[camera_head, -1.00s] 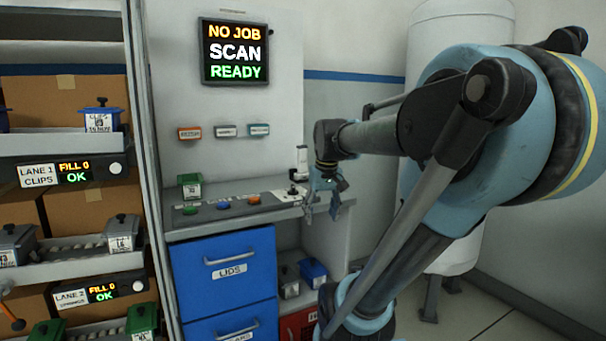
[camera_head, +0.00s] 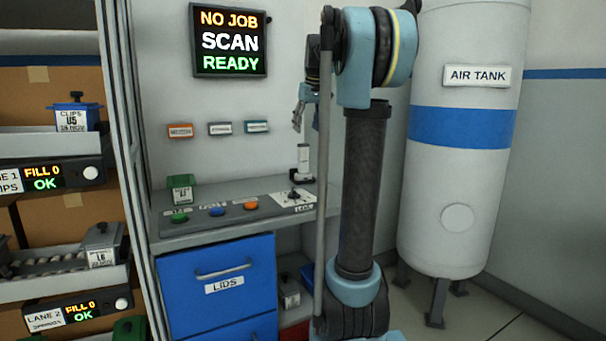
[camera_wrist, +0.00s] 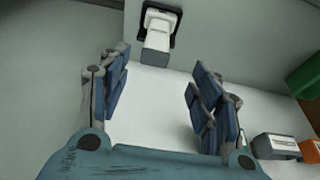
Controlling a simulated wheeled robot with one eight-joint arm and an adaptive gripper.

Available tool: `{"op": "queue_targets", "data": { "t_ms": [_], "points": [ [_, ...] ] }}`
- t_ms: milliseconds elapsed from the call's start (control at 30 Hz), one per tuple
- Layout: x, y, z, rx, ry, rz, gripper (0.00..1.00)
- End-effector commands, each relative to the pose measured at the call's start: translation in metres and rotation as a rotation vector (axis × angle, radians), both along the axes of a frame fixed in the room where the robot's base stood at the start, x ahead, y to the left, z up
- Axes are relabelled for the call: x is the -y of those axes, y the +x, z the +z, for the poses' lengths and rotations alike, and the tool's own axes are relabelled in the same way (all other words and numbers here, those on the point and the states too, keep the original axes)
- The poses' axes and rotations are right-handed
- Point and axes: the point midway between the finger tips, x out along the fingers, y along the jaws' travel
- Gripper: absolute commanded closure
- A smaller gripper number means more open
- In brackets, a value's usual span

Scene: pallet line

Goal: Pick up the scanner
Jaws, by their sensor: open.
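A small white upright device with a dark base, which looks like the scanner (camera_head: 303,160), stands at the back right of the grey counter (camera_head: 185,228). It also shows at the top of the wrist view, white with a black-framed head (camera_wrist: 158,22). My gripper (camera_head: 296,124) hangs in the air above the counter, higher than the scanner and apart from it. In the wrist view, my gripper's blue-padded fingers (camera_wrist: 159,62) are spread with nothing between them. The scanner lies beyond the fingertips there. My arm's strut passes just right of the scanner in the head view.
Wall labels (camera_head: 220,129) and a screen (camera_head: 229,40) are behind. An air tank (camera_head: 462,190) stands right.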

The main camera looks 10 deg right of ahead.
Motion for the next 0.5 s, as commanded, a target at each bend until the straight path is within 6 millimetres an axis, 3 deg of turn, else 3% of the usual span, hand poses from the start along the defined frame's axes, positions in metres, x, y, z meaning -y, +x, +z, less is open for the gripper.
{"op": "queue_targets", "data": {
  "t_ms": [500],
  "points": [
    [0.001, 0.025, -0.082, 0.0, 0.0, -0.009, 0.42]
  ]
}}
